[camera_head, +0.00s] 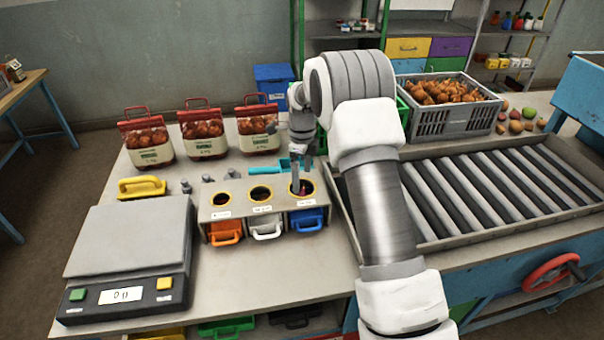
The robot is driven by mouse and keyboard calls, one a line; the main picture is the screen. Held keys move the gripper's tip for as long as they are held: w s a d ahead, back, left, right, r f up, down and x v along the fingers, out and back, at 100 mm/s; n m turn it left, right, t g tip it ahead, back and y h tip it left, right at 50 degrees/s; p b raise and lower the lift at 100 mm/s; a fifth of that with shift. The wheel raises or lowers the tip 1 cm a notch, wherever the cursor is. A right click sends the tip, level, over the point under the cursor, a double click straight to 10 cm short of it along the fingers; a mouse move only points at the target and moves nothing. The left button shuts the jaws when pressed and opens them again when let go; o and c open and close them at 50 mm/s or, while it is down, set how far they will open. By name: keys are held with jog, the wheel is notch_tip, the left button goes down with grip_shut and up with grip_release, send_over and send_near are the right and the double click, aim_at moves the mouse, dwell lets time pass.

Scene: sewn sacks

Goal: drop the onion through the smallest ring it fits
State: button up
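A sizing box with three yellow-rimmed rings stands at the middle of the table. The left ring (221,198) looks smallest, the middle ring (260,194) is larger, and the right ring (313,189) looks largest. My gripper (301,188) points down at the right ring, with its fingertips at or just inside the opening. A small dark reddish patch shows by the fingertips; I cannot tell whether it is the onion or whether it is held. The fingers are too small and partly hidden to judge their opening.
Orange (224,232), white (266,228) and blue (307,220) bins sit under the rings. A scale (130,250) stands at left. Sacks (203,134) line the back. A grey crate of onions (444,105) stands behind the roller conveyor (490,190).

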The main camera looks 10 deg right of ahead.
notch_tip(320, 180, up, 18)
jog(key=shift+f+b, duration=0.25)
jog(key=shift+b, duration=0.2)
dwell(0.9)
